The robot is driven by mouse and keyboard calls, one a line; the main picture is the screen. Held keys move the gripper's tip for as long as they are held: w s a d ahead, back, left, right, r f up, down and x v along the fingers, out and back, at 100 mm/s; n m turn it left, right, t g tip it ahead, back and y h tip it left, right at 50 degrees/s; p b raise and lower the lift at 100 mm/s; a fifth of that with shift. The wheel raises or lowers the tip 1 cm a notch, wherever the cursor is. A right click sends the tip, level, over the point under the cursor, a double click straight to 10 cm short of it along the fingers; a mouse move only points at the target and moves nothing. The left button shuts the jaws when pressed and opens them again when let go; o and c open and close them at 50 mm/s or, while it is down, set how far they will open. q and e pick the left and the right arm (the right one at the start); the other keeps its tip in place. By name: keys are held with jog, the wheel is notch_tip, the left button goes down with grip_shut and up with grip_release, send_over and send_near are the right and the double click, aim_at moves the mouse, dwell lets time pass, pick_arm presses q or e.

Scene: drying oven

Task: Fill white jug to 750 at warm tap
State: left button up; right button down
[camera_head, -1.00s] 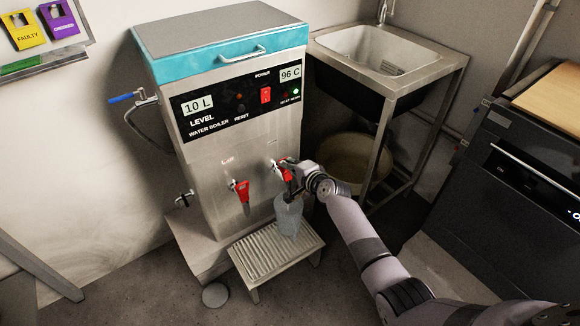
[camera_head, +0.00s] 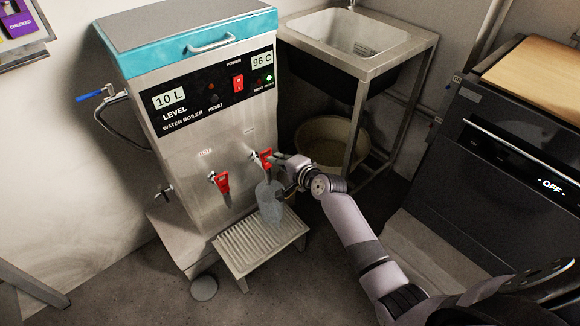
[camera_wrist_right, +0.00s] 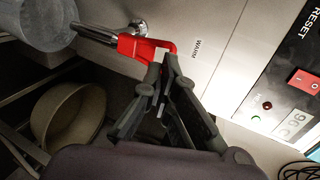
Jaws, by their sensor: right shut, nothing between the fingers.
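The white jug (camera_head: 270,204), pale and translucent, is upright below the right-hand red-handled tap (camera_head: 262,157) of the water boiler. It seems to stand on the slatted drip tray (camera_head: 240,249). In the right wrist view the tap's red handle (camera_wrist_right: 142,48) is beside a WARM label, and the jug (camera_wrist_right: 48,22) is at the top left by the spout. My right gripper (camera_wrist_right: 168,62) is shut and empty, its fingertips at or very near the handle's end; contact is unclear. In the head view this gripper (camera_head: 281,161) is right of the tap. The jug's marks and water level are unreadable.
A second red tap (camera_head: 221,182) is to the left on the boiler (camera_head: 205,140), whose displays read 10 L and 96 C. A sink (camera_head: 350,35) stands behind right with a round tub (camera_head: 330,143) beneath. A dark oven (camera_head: 510,150) showing OFF stands at right.

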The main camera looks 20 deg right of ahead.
jog(key=v, duration=0.7)
dwell(0.4)
